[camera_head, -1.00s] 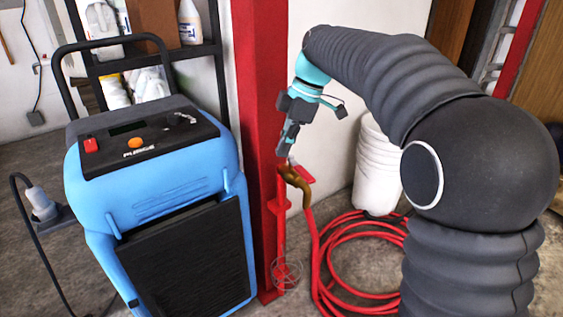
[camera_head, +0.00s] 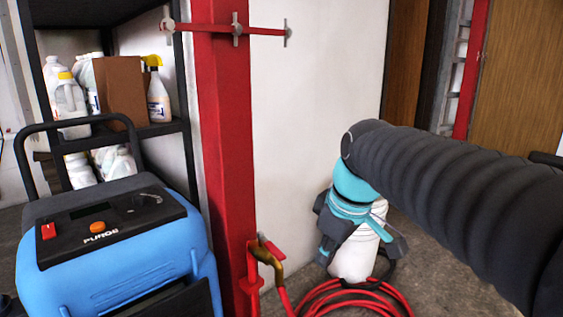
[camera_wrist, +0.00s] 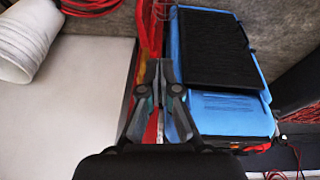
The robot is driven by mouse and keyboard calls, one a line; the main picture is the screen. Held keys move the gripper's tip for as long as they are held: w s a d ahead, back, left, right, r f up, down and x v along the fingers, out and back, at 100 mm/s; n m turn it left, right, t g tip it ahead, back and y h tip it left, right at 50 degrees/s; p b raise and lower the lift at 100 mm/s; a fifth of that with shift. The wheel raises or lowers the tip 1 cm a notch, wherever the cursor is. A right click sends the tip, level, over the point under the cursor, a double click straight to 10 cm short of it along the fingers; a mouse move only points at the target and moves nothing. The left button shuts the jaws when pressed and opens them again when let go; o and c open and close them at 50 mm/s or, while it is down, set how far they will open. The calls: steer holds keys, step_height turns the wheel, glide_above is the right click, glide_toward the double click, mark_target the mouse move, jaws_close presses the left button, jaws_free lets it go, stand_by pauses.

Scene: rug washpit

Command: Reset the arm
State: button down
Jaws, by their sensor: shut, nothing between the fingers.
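My gripper (camera_wrist: 159,82) shows in the wrist view with its fingers together and nothing between them. In the head view my arm reaches in from the right, and the gripper (camera_head: 327,257) hangs at its end, in front of the white bucket. It is to the right of the brass tap (camera_head: 268,256) on the red post and apart from it. The fingertips are small and partly hard to make out in the head view.
A blue machine (camera_head: 120,250) stands at the left, before a black shelf (camera_head: 160,130) with bottles. A red post (camera_head: 226,150) rises beside it. A red hose (camera_head: 355,298) lies coiled on the floor by the white bucket (camera_head: 356,255). The white wall (camera_head: 320,90) behind is bare.

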steer(key=s+d+f+m+t+h, duration=0.1)
steer(key=s+d+f+m, duration=0.3)
steer(key=s+m, duration=0.1)
steer(key=s+d+f+m+t+h, duration=0.1)
steer(key=s+d+f+m, duration=0.3)
steer(key=s, duration=0.4)
steer(key=shift+f+m+t, duration=0.4)
steer(key=shift+f+t, duration=0.1)
steer(key=shift+f, duration=0.3)
steer(key=shift+s, duration=0.1)
